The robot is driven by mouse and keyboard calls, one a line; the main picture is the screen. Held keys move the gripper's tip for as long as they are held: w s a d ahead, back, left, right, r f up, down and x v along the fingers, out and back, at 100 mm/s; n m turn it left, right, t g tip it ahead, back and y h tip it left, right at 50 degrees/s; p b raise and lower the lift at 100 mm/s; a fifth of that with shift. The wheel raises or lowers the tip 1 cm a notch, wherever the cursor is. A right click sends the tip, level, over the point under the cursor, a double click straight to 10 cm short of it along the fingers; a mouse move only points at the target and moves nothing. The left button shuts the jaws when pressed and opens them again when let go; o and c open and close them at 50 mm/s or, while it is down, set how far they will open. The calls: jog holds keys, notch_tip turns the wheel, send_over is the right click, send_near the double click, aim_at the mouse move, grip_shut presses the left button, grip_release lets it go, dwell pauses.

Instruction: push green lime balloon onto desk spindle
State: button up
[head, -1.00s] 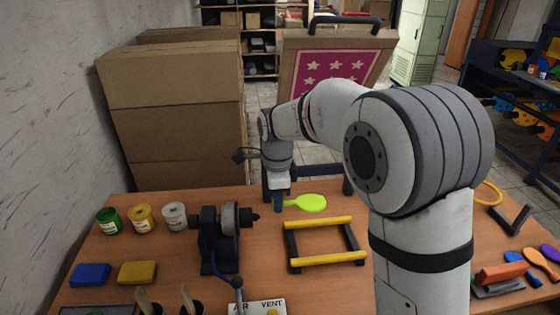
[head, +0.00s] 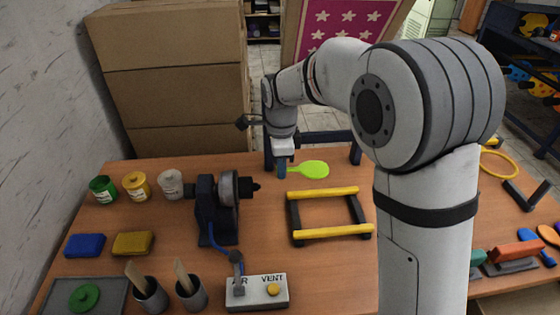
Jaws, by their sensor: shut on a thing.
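The lime green balloon (head: 312,169) is flat and paddle-shaped, with its round end pointing right. My gripper (head: 282,170) is shut on its narrow left end, near the back edge of the desk. The fingertips are small in this view and partly merge with the balloon's neck. The desk spindle (head: 248,187) is the dark pointed tip on the right side of the black machine (head: 216,205). The balloon is to the right of the spindle and apart from it.
A yellow-barred frame (head: 330,232) lies right of the machine. An AIR/VENT box (head: 256,291) stands in front. Paint jars (head: 135,186), sponges (head: 133,244) and brush cups (head: 150,294) fill the left side. Stacked cardboard boxes (head: 170,80) rise behind the desk. Bare desk (head: 266,218) lies between machine and frame.

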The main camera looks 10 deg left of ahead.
jog(key=a+f+b, duration=0.3)
jog(key=f, duration=0.2)
jog(key=shift+s+a+f, duration=0.2)
jog(key=shift+s+f, duration=0.1)
jog(key=shift+s, duration=0.15)
jog(key=shift+s+a, duration=0.1)
jog(key=shift+a, duration=0.6)
dwell(1.4)
jog(key=o, duration=0.8)
jog(key=shift+o, duration=0.2)
notch_tip(320, 180, up, 9)
jog(key=p, duration=0.6)
jog(key=shift+p, duration=0.35)
